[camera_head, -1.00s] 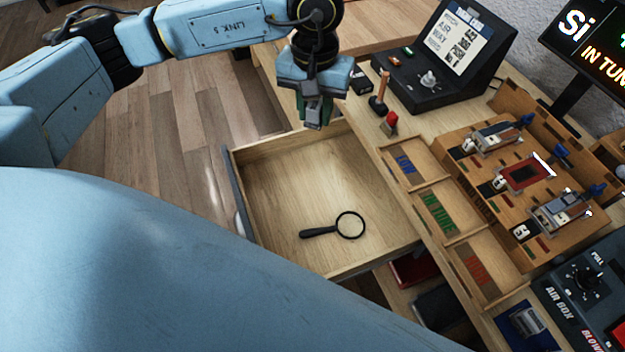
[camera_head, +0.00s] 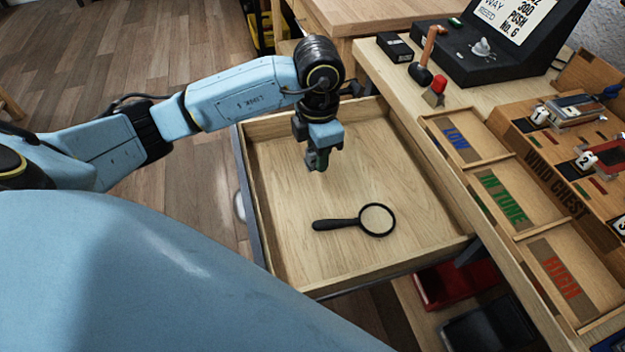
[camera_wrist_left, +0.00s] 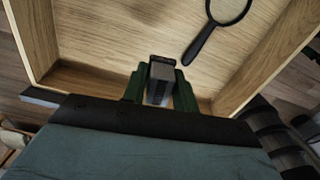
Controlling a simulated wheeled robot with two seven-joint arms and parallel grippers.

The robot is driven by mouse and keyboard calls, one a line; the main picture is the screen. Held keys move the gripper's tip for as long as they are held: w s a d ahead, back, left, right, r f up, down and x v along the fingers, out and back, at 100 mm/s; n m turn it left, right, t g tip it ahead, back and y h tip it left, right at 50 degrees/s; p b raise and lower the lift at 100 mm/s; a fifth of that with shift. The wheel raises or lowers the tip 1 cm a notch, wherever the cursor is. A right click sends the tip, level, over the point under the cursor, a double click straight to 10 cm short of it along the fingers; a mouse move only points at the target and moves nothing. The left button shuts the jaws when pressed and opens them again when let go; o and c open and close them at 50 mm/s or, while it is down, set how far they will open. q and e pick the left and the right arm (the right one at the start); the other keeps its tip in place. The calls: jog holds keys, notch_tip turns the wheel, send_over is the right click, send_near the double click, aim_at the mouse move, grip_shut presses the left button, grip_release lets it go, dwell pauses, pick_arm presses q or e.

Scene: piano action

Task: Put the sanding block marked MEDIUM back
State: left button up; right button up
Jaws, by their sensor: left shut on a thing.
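My left gripper (camera_head: 317,163) hangs over the open wooden drawer (camera_head: 280,255), toward its far left part. In the left wrist view the gripper (camera_wrist_left: 160,85) is shut on a small grey and dark block (camera_wrist_left: 159,82), held between its two green fingers above the drawer floor. No MEDIUM marking can be read on the block from here. A black-handled magnifying glass (camera_head: 355,220) lies on the drawer floor; it also shows in the left wrist view (camera_wrist_left: 212,30). My right gripper is not in view.
Right of the drawer, trays marked LOW (camera_head: 456,139), IN TUNE (camera_head: 504,198) and HIGH (camera_head: 562,278) sit on the bench beside the wind chest (camera_head: 555,180). A small hammer (camera_head: 422,72) and a red-tipped item (camera_head: 437,88) stand behind. Most of the drawer floor is bare.

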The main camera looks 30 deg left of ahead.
aim_at(314, 163)
pick_arm(q)
jog(key=f+n, duration=0.1)
jog(key=f+n+b, duration=0.1)
jog(key=f+n, duration=0.1)
jog(key=shift+s+a+f, duration=0.1)
jog(key=shift+s+a, duration=0.05)
jog(key=shift+a, duration=0.2)
notch_tip(314, 163, down, 5)
jog(key=shift+r+b, duration=0.1)
jog(key=shift+b, duration=0.95)
notch_tip(314, 163, down, 4)
jog(key=shift+f+b, duration=0.1)
jog(key=shift+b, duration=0.65)
jog(key=shift+f, duration=0.35)
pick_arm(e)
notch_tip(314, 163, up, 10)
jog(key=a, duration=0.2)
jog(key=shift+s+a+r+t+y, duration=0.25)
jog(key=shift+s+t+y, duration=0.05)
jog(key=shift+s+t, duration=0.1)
pick_arm(q)
jog(key=shift+f, duration=0.15)
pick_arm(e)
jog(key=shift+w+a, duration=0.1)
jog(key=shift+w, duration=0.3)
pick_arm(q)
jog(key=o, duration=0.8)
jog(key=shift+o, duration=0.4)
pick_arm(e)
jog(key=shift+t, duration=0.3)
